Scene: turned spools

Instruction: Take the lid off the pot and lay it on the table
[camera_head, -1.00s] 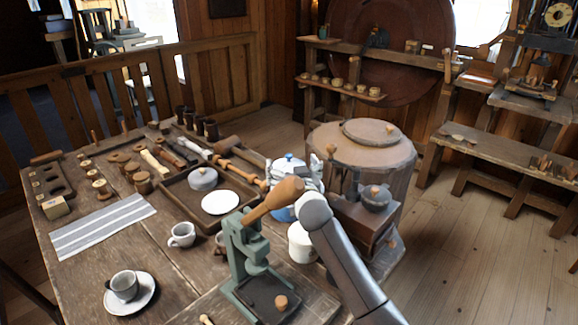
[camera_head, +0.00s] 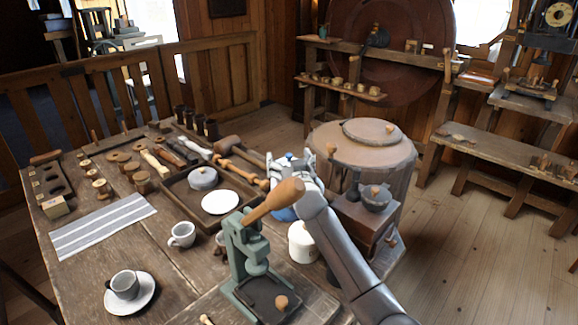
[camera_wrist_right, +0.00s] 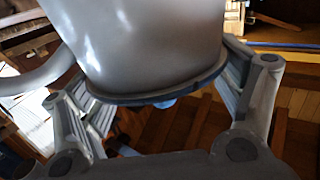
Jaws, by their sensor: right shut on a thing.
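The blue pot (camera_head: 284,213) stands on the table near its right end, mostly hidden behind my right arm and a wooden lever. Its lid shows a small blue knob (camera_head: 289,155) above my right gripper (camera_head: 296,172). In the right wrist view the pot's body (camera_wrist_right: 145,35) looks grey, with a curved handle at left. The lid's dark rim (camera_wrist_right: 160,97) lies against the pot, with the blue knob beyond it. My right gripper (camera_wrist_right: 160,95) is shut on the lid, one finger at each side of the rim. My left gripper is out of view.
A green lever press (camera_head: 248,250) stands close in front of the pot. A white canister (camera_head: 301,243) is beside my right arm. A tray (camera_head: 172,186) holds a grey round tin and white disc. A striped cloth (camera_head: 103,224), cups and spools occupy the table. Bare wood shows at front left.

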